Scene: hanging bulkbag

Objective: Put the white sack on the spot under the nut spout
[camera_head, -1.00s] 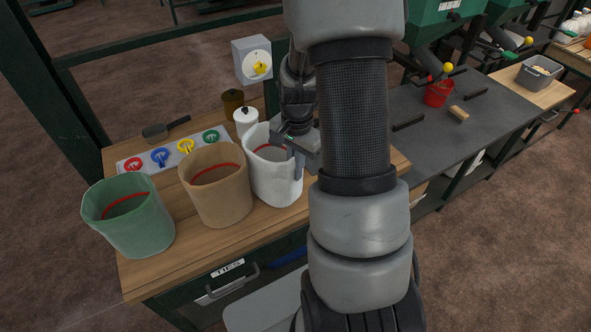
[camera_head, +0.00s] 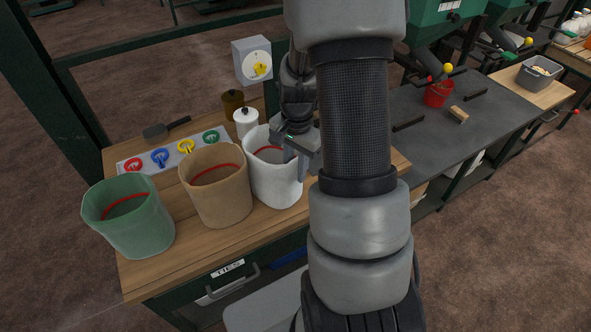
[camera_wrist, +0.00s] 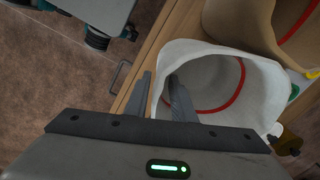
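The white sack (camera_head: 275,182) stands upright and open on the wooden bench, with a red line around its inside. My gripper (camera_head: 295,160) is at its right rim. In the wrist view my gripper (camera_wrist: 160,90) has one finger inside the white sack (camera_wrist: 215,62) and the other outside. The rim runs between the fingers, with a gap showing, so the gripper looks open. The spouts stand under green hoppers (camera_head: 430,22) at the upper right; which is the nut spout cannot be told. My arm hides part of the grey worktop (camera_head: 460,130).
A tan sack (camera_head: 220,200) stands close left of the white one, and a green sack (camera_head: 130,225) farther left. Behind are a white canister (camera_head: 245,122) and colored rings (camera_head: 160,157). A red bucket (camera_head: 437,95) and wooden block (camera_head: 458,115) sit on the worktop.

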